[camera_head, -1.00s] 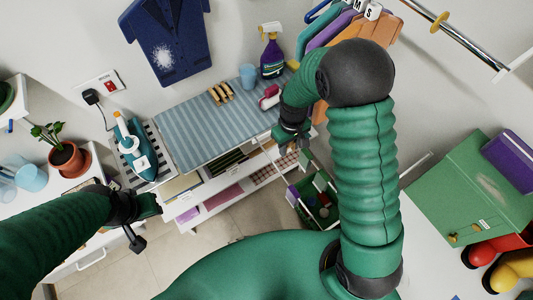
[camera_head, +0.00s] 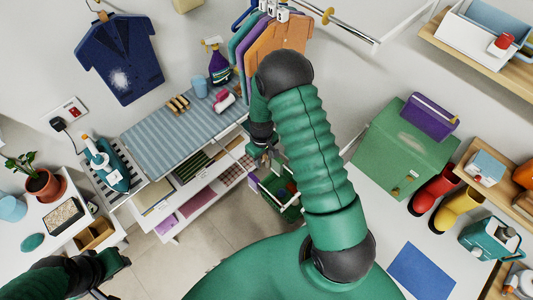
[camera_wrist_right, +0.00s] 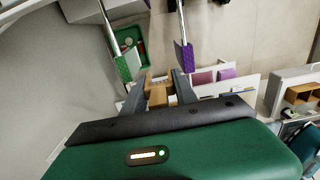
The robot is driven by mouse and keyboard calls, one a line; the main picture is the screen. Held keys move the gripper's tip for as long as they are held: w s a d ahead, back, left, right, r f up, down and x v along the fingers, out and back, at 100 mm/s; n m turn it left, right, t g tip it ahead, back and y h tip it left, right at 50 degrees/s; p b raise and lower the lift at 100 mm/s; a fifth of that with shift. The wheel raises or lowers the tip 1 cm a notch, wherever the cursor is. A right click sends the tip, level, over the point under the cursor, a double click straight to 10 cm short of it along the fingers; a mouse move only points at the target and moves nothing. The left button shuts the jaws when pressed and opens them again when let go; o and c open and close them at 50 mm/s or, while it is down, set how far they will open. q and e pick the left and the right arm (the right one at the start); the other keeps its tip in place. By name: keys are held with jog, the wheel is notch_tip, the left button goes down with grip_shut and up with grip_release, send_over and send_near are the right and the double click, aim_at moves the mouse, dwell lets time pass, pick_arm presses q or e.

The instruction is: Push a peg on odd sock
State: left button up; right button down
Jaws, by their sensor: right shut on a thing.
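My right gripper (camera_head: 265,153) hangs beyond the near right end of the striped board, above a green basket. In the right wrist view its two grey fingers (camera_wrist_right: 157,92) are shut on a light wooden peg (camera_wrist_right: 158,96). A green and white patterned cloth piece (camera_wrist_right: 128,63) and a purple one (camera_wrist_right: 185,58) hang from bright rods beyond the fingers, apart from the peg; they look like socks, but which is odd I cannot tell. More wooden pegs (camera_head: 178,105) lie on the board. My left gripper (camera_head: 112,268) is at the lower left, its jaws unclear.
The striped board (camera_head: 165,140) holds a purple spray bottle (camera_head: 219,67), a blue cup (camera_head: 200,87) and a pink-and-white item (camera_head: 224,99). An iron (camera_head: 107,166) stands at its left end. The green basket (camera_head: 283,196) is on the floor; open floor lies left of it.

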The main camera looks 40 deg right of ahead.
aim_at(253, 176)
jog(key=a, duration=0.5)
jog(key=shift+s+a+r+p, duration=0.15)
jog(key=shift+s+p, duration=0.15)
jog(key=shift+p, duration=0.05)
jog(key=shift+f+b, duration=0.5)
jog(key=shift+f, duration=0.1)
notch_tip(253, 176, down, 3)
jog(key=shift+s+f+b, duration=0.1)
jog(key=shift+b, duration=1.15)
jog(key=shift+f+b, duration=1.2)
jog(key=shift+f, duration=0.35)
jog(key=c, duration=0.9)
grip_release()
